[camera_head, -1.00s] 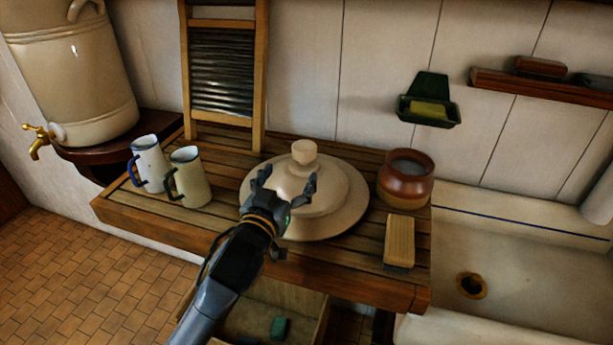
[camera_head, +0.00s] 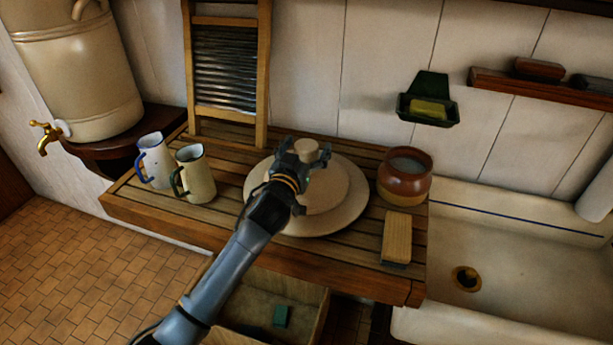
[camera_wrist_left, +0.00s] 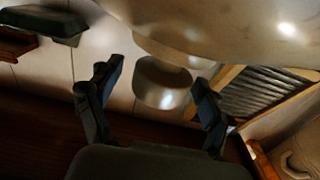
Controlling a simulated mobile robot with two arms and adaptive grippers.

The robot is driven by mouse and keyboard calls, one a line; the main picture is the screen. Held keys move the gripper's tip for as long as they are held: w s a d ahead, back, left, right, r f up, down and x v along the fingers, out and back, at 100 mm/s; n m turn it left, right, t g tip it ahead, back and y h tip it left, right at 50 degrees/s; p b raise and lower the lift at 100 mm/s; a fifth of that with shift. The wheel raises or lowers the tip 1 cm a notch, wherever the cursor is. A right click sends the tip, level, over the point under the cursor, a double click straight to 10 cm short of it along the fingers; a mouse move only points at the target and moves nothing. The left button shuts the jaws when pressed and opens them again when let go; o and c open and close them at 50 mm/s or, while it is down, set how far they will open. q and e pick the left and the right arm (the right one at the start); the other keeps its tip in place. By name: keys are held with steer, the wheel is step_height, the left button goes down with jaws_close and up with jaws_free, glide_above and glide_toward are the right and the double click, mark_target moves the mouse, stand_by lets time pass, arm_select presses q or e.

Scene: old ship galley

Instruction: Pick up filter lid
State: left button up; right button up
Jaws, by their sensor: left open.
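The filter lid (camera_head: 335,183) is a cream domed disc with a wide flat rim and a round knob (camera_head: 307,149) on top. It lies on the slatted wooden board. My left gripper (camera_head: 305,152) is open at the knob, with its fingers around or just in front of it. In the left wrist view the knob (camera_wrist_left: 163,82) shows between the two spread fingers (camera_wrist_left: 155,100), with a gap to each. The lid's pale underside or dome (camera_wrist_left: 225,28) fills the top of that view. My arm hides the lid's front left part. My right gripper is not in view.
Two enamel mugs (camera_head: 195,173) stand left of the lid. A brown pot (camera_head: 404,182) and a brush (camera_head: 397,238) are on its right. A washboard (camera_head: 228,110) leans behind. The large crock (camera_head: 75,70) with a brass tap is at far left, a sink (camera_head: 520,250) at right.

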arm_select(q)
steer(key=shift+c, duration=1.3)
jaws_close()
steer(key=shift+r, duration=0.35)
steer(key=shift+f, duration=0.1)
